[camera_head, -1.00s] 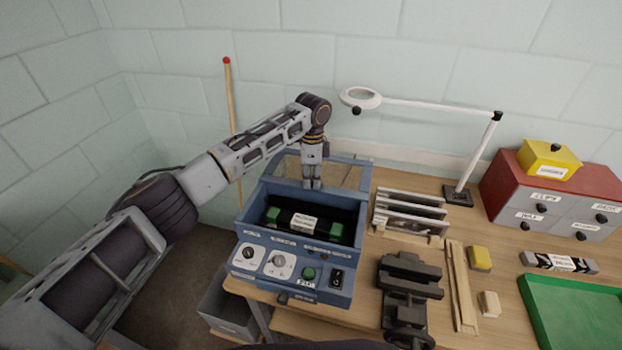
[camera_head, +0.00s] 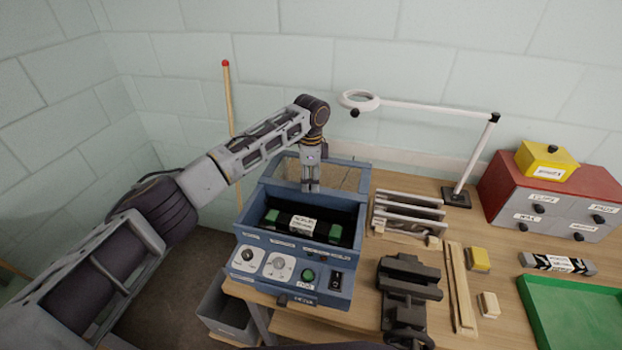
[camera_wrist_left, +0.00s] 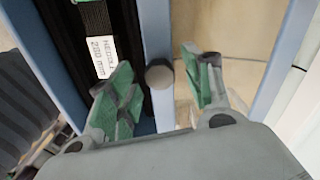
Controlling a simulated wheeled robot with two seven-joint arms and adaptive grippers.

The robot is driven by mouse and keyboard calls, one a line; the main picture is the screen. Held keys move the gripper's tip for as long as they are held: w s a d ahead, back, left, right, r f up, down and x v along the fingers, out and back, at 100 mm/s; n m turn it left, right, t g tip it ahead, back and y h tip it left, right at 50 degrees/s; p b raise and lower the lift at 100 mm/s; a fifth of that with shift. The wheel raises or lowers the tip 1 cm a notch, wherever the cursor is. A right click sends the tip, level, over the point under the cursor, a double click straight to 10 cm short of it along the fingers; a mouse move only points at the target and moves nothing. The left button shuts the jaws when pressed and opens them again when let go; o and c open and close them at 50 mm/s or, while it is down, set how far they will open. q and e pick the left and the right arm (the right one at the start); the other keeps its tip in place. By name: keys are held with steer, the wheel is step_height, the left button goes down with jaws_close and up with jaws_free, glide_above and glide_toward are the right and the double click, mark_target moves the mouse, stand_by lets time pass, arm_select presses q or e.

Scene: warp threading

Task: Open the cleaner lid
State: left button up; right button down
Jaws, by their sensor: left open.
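The blue cleaner (camera_head: 291,269) stands at the left end of the bench. Its tub is uncovered and holds a dark labelled bar with green ends (camera_head: 303,224). The clear lid in a blue frame (camera_head: 350,178) is at the back of the tub. My left gripper (camera_head: 311,190) points down at the lid's front edge. In the left wrist view, its green-padded fingers are open, one on each side of a round grey knob (camera_wrist_left: 160,76) on the blue frame bar. A gap shows between the knob and the fingers. My right gripper is not in view.
To the right of the cleaner are a rack of metal plates (camera_head: 409,214), a dark vise (camera_head: 408,285) and a magnifier lamp (camera_head: 458,196). A red drawer box (camera_head: 497,180) and a green tray (camera_head: 570,315) are at the far right. A wall stands close behind.

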arm_select(q)
step_height(320, 180, up, 12)
stand_by(0.6)
steer(key=shift+f, duration=0.1)
stand_by(0.4)
